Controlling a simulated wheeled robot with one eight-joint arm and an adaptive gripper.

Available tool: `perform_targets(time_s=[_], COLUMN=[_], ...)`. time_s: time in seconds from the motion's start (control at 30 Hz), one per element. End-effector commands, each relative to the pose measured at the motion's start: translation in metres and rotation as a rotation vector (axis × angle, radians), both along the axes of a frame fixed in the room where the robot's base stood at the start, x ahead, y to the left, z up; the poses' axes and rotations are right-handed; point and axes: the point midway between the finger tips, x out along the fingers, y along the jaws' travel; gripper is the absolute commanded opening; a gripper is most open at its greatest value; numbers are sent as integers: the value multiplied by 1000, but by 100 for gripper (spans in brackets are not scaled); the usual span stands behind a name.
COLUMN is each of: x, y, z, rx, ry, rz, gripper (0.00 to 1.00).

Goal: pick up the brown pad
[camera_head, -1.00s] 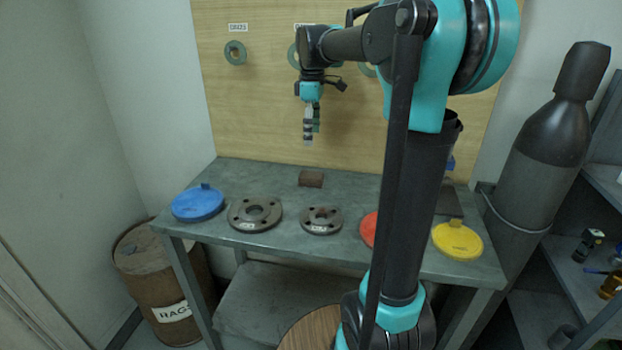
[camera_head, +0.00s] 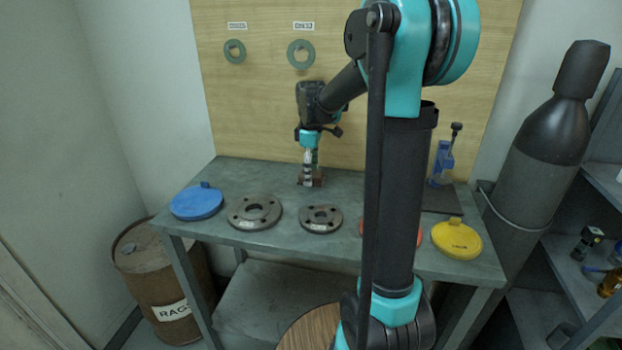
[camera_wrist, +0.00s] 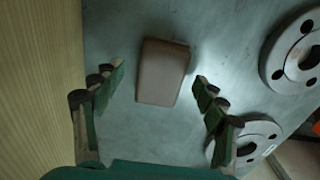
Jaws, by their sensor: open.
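The brown pad (camera_wrist: 162,72) is a small block lying on the grey-green bench top, close to the wooden back board. In the wrist view it lies between and a little beyond the tips of my open gripper (camera_wrist: 157,82), with clear space on both sides. In the head view my gripper (camera_head: 311,181) points down over the brown pad (camera_head: 303,178), whose middle is mostly hidden behind the fingers. I cannot tell the exact height of the fingertips over the bench.
Two dark flanges (camera_head: 255,212) and (camera_head: 321,219) lie in front of the pad. A blue cover (camera_head: 197,203) lies at left, a yellow one (camera_head: 457,240) at right, and a red one (camera_head: 413,238) is partly behind my arm. The wooden board (camera_head: 270,110) stands close behind.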

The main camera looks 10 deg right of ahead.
Motion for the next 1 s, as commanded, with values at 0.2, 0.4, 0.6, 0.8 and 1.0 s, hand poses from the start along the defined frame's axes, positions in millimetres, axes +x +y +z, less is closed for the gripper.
perform_targets(time_s=[0.2, 0.4, 0.6, 0.8, 1.0], x=[0, 0, 0, 0, 0], y=[0, 0, 0, 0, 0], z=[-8, -8, -8, -7, -7], rx=[0, 0, 0, 0, 0], ry=[-1, -1, -1, -1, -1], rz=[0, 0, 0, 0, 0], gripper=[72, 62, 38, 14, 14])
